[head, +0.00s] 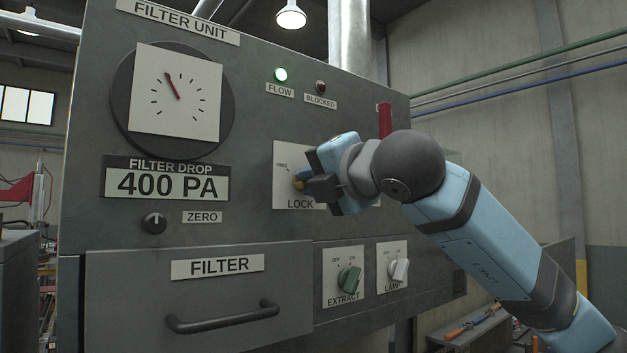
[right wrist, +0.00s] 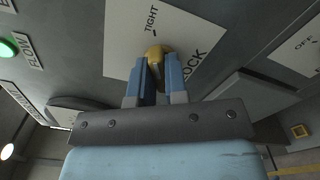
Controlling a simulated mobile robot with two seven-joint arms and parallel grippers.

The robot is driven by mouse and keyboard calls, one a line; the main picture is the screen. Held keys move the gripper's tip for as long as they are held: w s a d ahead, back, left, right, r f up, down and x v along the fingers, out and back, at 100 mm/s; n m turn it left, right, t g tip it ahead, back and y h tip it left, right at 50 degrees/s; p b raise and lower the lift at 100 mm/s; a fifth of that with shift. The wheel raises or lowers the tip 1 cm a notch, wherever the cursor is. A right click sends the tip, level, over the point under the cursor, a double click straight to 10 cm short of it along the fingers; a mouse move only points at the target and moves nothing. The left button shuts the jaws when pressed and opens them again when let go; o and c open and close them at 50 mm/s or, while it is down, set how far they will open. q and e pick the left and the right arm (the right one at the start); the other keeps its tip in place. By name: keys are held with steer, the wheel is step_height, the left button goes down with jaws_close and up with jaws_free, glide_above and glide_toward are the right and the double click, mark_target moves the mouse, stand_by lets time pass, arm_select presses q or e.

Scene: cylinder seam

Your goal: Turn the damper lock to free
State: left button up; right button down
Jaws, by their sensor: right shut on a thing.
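The damper lock is a brass-yellow knob (head: 298,185) on a white plate (head: 285,153) marked LOCK, on the front of the grey filter unit. My right gripper (head: 304,177) reaches it from the right and is shut on it, hiding most of the knob and part of the plate. In the right wrist view the blue fingers (right wrist: 158,78) sit on either side of the yellow knob (right wrist: 157,52). The word TIGHT shows on the plate (right wrist: 128,40) there. A small mark that seems to read FREE shows at the plate's upper left in the head view. My left gripper is not in view.
A gauge (head: 176,92) and a 400 PA display (head: 166,184) are to the left. The green FLOW lamp (head: 281,74) is lit; BLOCKED (head: 320,87) is dark. The EXTRACT (head: 349,280) and LAMP (head: 398,270) switches are below. A red handle (head: 385,119) stands above my right wrist.

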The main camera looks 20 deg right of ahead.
arm_select(q)
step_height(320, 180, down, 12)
steer(key=b, duration=1.3)
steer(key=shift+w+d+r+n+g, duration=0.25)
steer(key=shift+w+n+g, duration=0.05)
arm_select(e)
steer(key=n, duration=2.3)
steer(key=shift+n, duration=0.3)
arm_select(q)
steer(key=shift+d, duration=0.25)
